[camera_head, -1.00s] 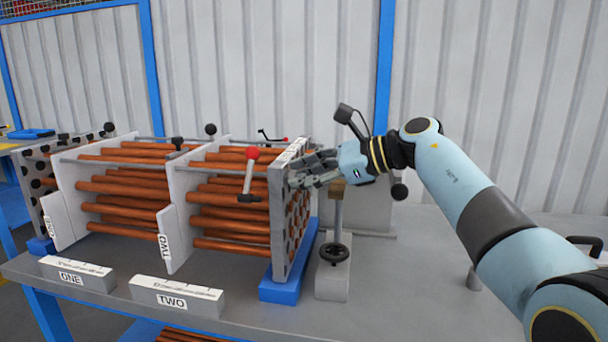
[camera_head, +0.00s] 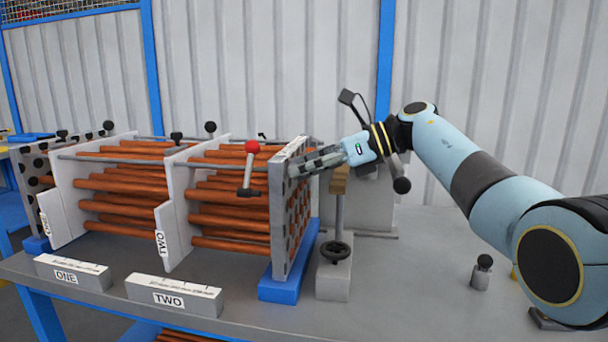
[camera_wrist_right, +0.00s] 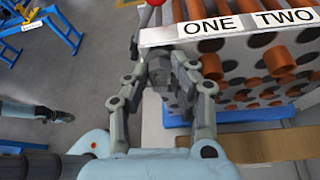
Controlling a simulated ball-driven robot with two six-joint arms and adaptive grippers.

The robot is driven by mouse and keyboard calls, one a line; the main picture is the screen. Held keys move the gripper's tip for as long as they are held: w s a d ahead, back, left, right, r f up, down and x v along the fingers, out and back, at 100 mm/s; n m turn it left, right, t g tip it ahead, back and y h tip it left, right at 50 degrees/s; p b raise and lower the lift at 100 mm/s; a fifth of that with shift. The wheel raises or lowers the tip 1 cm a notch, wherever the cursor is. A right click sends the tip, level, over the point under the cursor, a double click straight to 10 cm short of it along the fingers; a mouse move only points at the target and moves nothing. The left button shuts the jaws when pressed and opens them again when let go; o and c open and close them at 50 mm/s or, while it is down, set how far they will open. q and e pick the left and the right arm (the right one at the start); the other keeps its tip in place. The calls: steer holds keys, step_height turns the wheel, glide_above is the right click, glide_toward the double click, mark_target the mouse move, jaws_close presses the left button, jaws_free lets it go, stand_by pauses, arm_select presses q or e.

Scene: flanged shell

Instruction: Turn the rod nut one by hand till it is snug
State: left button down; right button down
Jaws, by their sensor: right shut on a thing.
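The shell's flanged end plate (camera_head: 283,215) stands upright at the right end of the copper rods. My right gripper (camera_head: 293,166) is at the upper edge of this plate, reaching in from the right. In the right wrist view its fingers (camera_wrist_right: 172,75) are closed around a small grey piece at the plate's corner, left of the label ONE (camera_wrist_right: 209,25). I take that piece to be rod nut one (camera_wrist_right: 160,72); the fingers hide most of it. The head view does not show the nut apart from the fingers.
A red-knobbed lever (camera_head: 250,170) stands just left of the plate. A grey stand with a black handwheel (camera_head: 335,252) and a wooden top is below my right wrist. Blocks marked ONE (camera_head: 72,272) and TWO (camera_head: 175,295) lie in front.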

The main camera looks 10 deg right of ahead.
steer(key=shift+m, duration=0.3)
stand_by(0.4)
steer(key=c, duration=1.1)
jaws_free()
steer(key=shift+d, duration=0.1)
steer(key=v, duration=1.2)
steer(key=shift+w, duration=0.1)
